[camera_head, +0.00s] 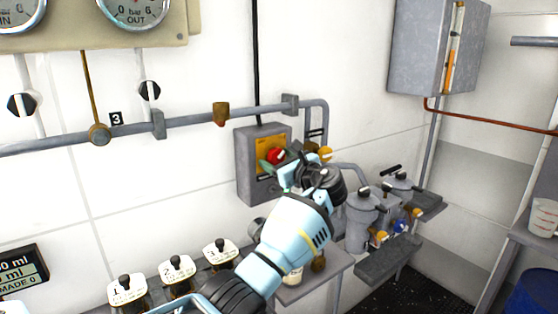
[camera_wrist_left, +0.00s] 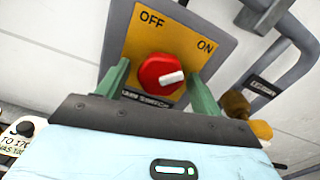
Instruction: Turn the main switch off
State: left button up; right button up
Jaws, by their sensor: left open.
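The main switch is a red round knob (camera_wrist_left: 160,74) with a white pointer, on a yellow plate (camera_wrist_left: 180,38) marked OFF at left and ON at right. The pointer is turned to the right, towards the ON side. In the head view the red knob (camera_head: 275,156) sits on a grey wall box (camera_head: 246,160). My left gripper (camera_head: 289,170) is in front of the box, open. In the left wrist view its two green fingers stand on either side of the knob; contact cannot be told. My right gripper is not in view.
Grey pots (camera_head: 362,212) stand right of my arm. A grey cabinet (camera_head: 425,45) hangs at upper right.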

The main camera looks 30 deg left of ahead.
pick_arm(q)
jog(key=c, duration=1)
